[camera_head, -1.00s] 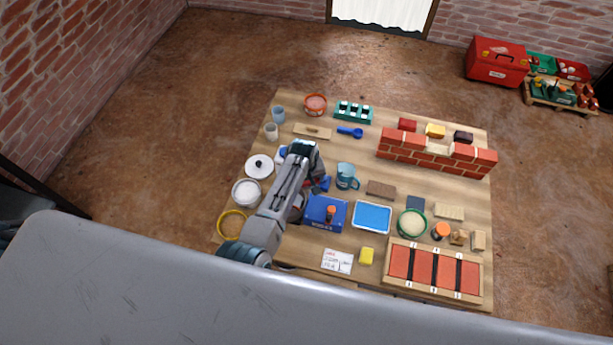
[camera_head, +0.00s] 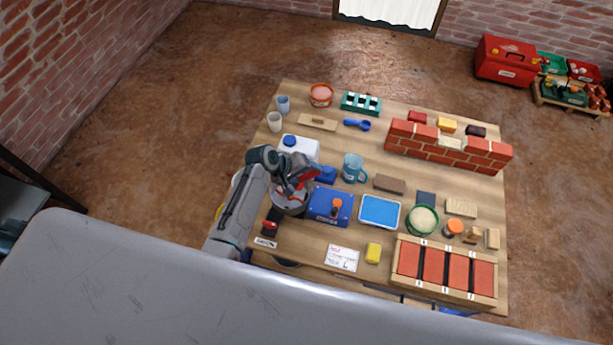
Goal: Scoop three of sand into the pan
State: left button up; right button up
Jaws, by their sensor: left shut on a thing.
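My left gripper (camera_head: 292,187) is shut on a small red thing (camera_head: 304,175), partly hidden by the jaws; its shape is unclear. It is over a round, pale metal pan (camera_head: 291,207) standing left of the blue box (camera_head: 331,206). The pan's contents are mostly hidden. A green-rimmed round bowl or sieve (camera_head: 422,219) holds pale, sand-like material. A blue scoop (camera_head: 358,124) lies at the back of the table. A white bowl at the left is mostly hidden behind my left arm. My right gripper is not in view.
A white jug with a blue cap (camera_head: 298,147) and a blue mug (camera_head: 353,168) stand near the gripper. A blue tray (camera_head: 380,211), a brick wall (camera_head: 448,147) and a brick crate (camera_head: 445,270) are to the right.

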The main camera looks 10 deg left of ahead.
pick_arm(q)
jog(key=shift+s+a+f+t+h+b, duration=0.25)
jog(key=shift+a+f+t+h+b, duration=0.4)
jog(key=shift+b, duration=1.2)
jog(key=shift+s+a+r+h+b, duration=0.2)
jog(key=shift+a+r+h+b, duration=0.1)
jog(key=shift+h+b, duration=0.65)
jog(key=shift+s+a+r+t+h+b, duration=0.25)
jog(key=shift+t+b, duration=0.3)
jog(key=shift+b, duration=0.5)
jog(key=shift+r, duration=0.1)
jog(key=shift+w, duration=0.1)
notch_tip(320, 180, up, 4)
jog(key=p, duration=0.3)
